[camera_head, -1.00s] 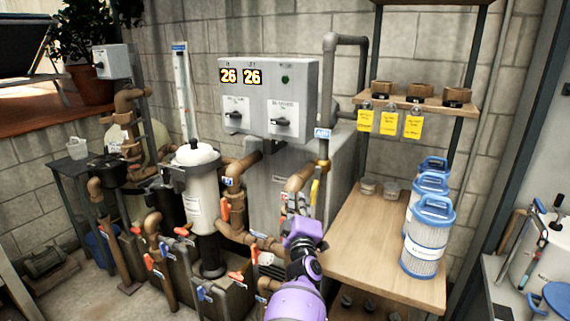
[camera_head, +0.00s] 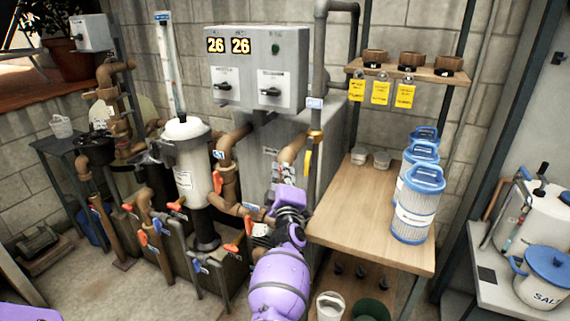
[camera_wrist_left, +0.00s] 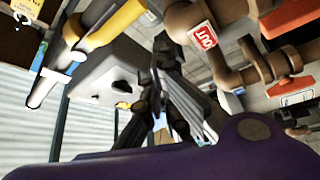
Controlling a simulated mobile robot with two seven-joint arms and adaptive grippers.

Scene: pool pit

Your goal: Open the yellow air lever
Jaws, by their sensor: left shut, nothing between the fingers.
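The yellow air lever (camera_head: 307,162) hangs down along a grey vertical pipe with a yellow collar, below a blue and white tag, in the head view. In the left wrist view a yellow lever and collar (camera_wrist_left: 72,32) show at the upper left. My left gripper (camera_head: 288,188), at the end of a purple arm, is below and slightly left of the lever in the head view. Its dark fingers (camera_wrist_left: 172,88) are shut and empty in the wrist view, apart from the yellow part. The fingertips are mostly hidden in the head view. My right gripper is not in view.
A wooden shelf (camera_head: 350,222) with blue and white filter cartridges (camera_head: 415,215) stands to the right. Brown pipes with orange handles (camera_head: 231,248) and a white filter tank (camera_head: 192,165) crowd the left. A grey control box (camera_head: 258,65) is behind.

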